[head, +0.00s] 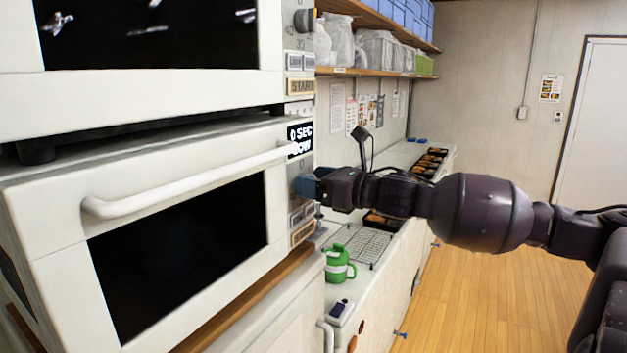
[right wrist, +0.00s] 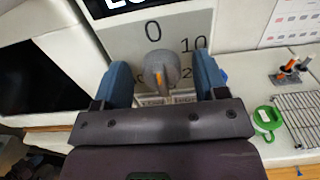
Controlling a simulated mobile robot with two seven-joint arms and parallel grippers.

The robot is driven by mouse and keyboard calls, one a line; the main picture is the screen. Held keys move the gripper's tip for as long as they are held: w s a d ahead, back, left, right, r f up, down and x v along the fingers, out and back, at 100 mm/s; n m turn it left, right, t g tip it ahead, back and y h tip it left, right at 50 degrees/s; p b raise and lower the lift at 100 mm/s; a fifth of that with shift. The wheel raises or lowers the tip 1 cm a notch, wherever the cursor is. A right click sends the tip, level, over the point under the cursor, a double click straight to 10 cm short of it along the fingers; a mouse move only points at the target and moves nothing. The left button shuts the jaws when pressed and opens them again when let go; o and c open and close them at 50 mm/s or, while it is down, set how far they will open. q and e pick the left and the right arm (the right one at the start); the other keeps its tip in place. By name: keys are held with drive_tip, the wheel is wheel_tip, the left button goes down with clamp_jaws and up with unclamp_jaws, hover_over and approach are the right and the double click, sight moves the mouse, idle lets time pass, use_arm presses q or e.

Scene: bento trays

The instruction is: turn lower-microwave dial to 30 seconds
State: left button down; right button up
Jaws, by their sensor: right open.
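The lower microwave (head: 60,190) is white, with a dark window and a white bar handle (head: 190,183). Its display (head: 300,139) reads "0 SEC" with a second line partly legible. The dial (right wrist: 161,70) is a grey knob with an orange mark, in the right wrist view; the numbers 0 and 10 show around it. My right gripper (right wrist: 163,82) is open, with one blue finger on each side of the dial; I cannot tell whether they touch it. In the head view the right gripper (head: 308,187) is at the control panel and hides the dial. My left gripper is not in view.
An upper microwave (head: 140,90) stands above the lower one. To the right runs a counter with a green mug (head: 338,264), a wire rack (head: 362,243) and several black food trays (head: 420,168). The wooden floor (head: 470,285) at right is clear.

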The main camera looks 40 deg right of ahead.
drive_tip(key=shift+w, duration=0.15)
drive_tip(key=c, duration=0.9)
drive_tip(key=shift+o, duration=0.2)
